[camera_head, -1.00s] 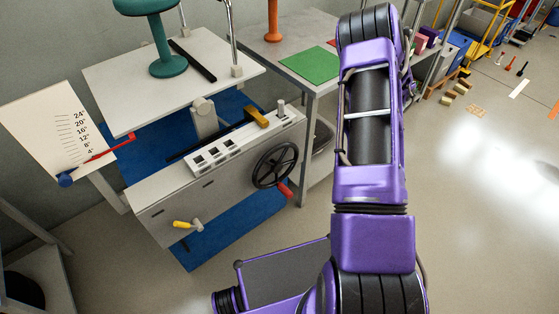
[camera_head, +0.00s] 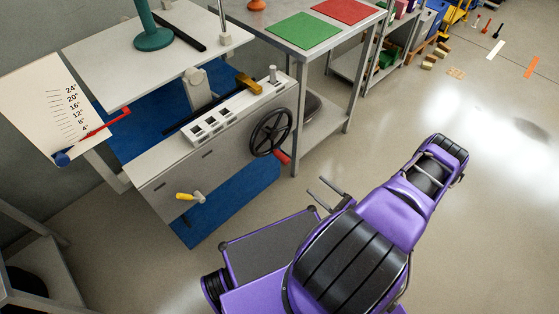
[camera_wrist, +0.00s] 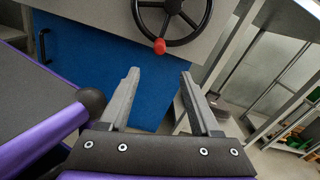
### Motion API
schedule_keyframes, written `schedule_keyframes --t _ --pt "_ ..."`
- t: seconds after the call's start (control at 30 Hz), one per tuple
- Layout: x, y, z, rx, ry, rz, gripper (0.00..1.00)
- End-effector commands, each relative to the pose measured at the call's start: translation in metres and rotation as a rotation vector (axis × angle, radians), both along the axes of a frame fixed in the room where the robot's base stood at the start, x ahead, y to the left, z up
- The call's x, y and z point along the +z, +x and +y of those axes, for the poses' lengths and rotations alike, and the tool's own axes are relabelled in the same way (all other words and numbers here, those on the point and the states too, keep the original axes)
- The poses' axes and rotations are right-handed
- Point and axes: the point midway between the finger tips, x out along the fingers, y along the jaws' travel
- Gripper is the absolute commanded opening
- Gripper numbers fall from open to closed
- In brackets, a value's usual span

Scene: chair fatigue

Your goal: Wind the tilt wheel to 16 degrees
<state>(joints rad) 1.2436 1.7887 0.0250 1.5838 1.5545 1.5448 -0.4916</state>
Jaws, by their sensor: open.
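The tilt wheel (camera_head: 271,132) is a black spoked handwheel on the front of the grey machine, with a red knob (camera_head: 283,157) at its lower right. In the wrist view the wheel (camera_wrist: 172,42) is at the top, its red knob (camera_wrist: 159,46) at the rim's bottom. My gripper (camera_wrist: 160,75) is open and empty, apart from the knob and pointing towards it; it also shows in the head view (camera_head: 322,190). The angle scale (camera_head: 52,105) is a white board marked 4° to 24°. Its red pointer (camera_head: 100,126) lies near the low marks.
A tilting grey table (camera_head: 130,70) carries a teal stool. A yellow-handled crank (camera_head: 185,196) sticks out of the machine's front at left. A grey bench (camera_head: 270,30) with green and red mats stands at right. The floor (camera_head: 480,220) at right is clear.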

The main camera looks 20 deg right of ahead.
Motion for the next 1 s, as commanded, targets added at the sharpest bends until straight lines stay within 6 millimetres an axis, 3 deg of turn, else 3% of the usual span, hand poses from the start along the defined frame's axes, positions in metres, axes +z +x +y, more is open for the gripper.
schedule_keyframes --t 0.17,0.7,1.0 --pt "0.000 0.020 0.009 0.006 -0.001 -0.001 0.64" --pt "0.000 0.128 0.048 0.007 -0.002 0.000 0.64" --pt "0.000 0.159 0.058 0.006 -0.002 0.001 0.64"
